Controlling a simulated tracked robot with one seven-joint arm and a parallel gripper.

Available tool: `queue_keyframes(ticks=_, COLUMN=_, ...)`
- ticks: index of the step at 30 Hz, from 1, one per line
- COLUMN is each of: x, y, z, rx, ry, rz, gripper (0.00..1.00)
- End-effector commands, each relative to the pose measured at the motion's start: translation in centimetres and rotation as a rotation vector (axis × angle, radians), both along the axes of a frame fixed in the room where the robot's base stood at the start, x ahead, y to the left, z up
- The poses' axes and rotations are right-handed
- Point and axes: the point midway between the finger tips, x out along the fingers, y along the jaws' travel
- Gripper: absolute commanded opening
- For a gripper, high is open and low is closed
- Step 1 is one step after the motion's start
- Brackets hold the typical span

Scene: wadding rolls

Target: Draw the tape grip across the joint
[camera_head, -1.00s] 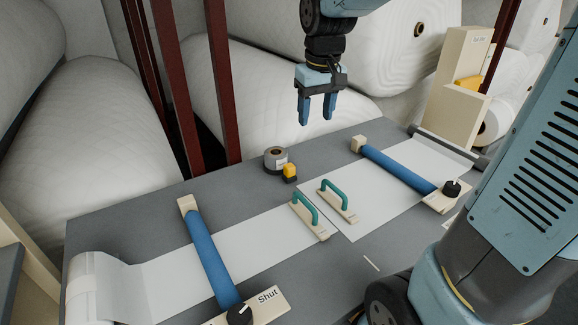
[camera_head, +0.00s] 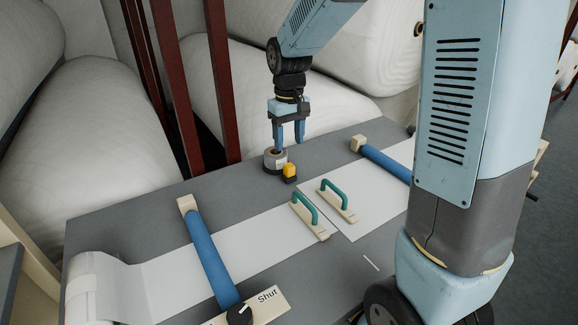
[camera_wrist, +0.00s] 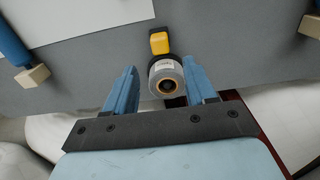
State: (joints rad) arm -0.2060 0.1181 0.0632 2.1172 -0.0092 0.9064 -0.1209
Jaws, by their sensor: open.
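The yellow tape grip (camera_head: 290,170) with a black base stands on the grey table, right beside a grey tape roll (camera_head: 272,162). In the wrist view, the yellow grip (camera_wrist: 160,43) lies just past the roll (camera_wrist: 157,70). My gripper (camera_head: 289,144) is open, pointing down, with empty fingers above the roll and grip. In the wrist view the roll appears between the fingers; whether they touch it, I cannot tell. The joint is a narrow gap between the left white sheet (camera_head: 255,240) and the right white sheet (camera_head: 365,200).
Green-handled blocks (camera_head: 305,213) and (camera_head: 338,200) sit on the sheet edges beside the joint. A blue bar (camera_head: 208,258) crosses the left sheet, with a knob marked "Shut". Another blue bar (camera_head: 385,165) crosses the right sheet, partly hidden by my arm. Dark red posts (camera_head: 222,90) stand behind the table.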

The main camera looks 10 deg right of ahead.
Motion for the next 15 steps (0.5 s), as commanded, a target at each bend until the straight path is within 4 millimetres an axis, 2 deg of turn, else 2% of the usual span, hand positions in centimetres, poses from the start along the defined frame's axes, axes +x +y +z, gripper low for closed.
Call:
queue_keyframes(ticks=1, x=-0.1, y=0.0, z=-1.1, rx=-0.001, ry=0.005, rz=0.0, gripper=0.55)
queue_keyframes(ticks=9, x=-0.1, y=0.0, z=-5.7, rx=-0.001, ry=0.004, rz=0.0, gripper=0.55)
queue_keyframes(ticks=15, x=-0.1, y=0.0, z=-8.2, rx=-0.001, ry=0.002, rz=0.001, gripper=0.55)
